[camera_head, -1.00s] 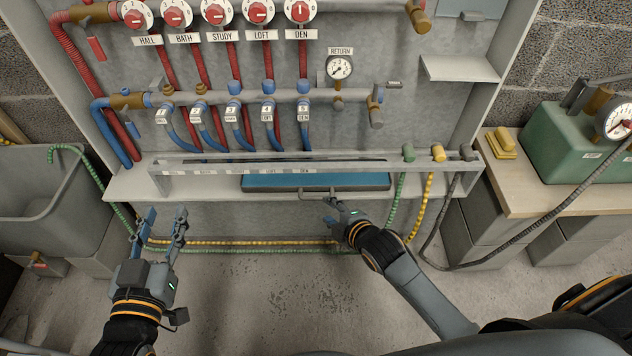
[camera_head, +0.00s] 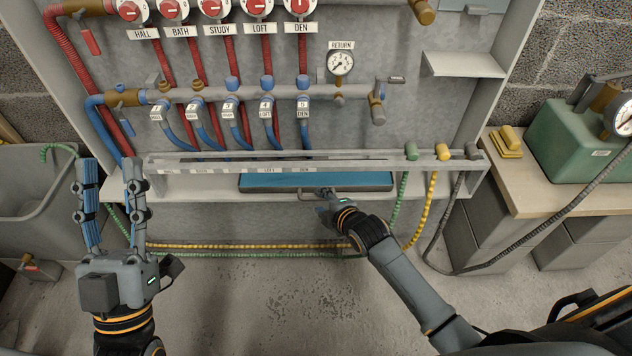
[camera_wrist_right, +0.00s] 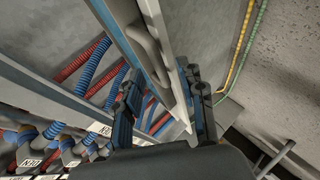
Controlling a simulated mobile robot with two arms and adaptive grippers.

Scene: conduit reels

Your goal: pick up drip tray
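The drip tray (camera_head: 270,183) is a shallow tray with a blue inside and a grey rim. It sits on the ledge below the manifold, with a wire-like handle at its front. My right gripper (camera_head: 325,193) is at the front edge of the tray, by the handle. In the right wrist view my right gripper (camera_wrist_right: 165,92) has its fingers apart, on either side of a pale grey edge with a handle-like loop (camera_wrist_right: 143,42). Whether the fingers touch it is unclear. My left gripper (camera_head: 110,166) is open and empty, raised at the left, away from the tray.
A slotted grey rail (camera_head: 350,160) runs above the tray, with green, yellow and grey conduits hanging at its right. A grey sink (camera_head: 35,195) stands at the left. A wooden bench (camera_head: 530,190) with a green pump box (camera_head: 572,145) is at the right. The floor in front is clear.

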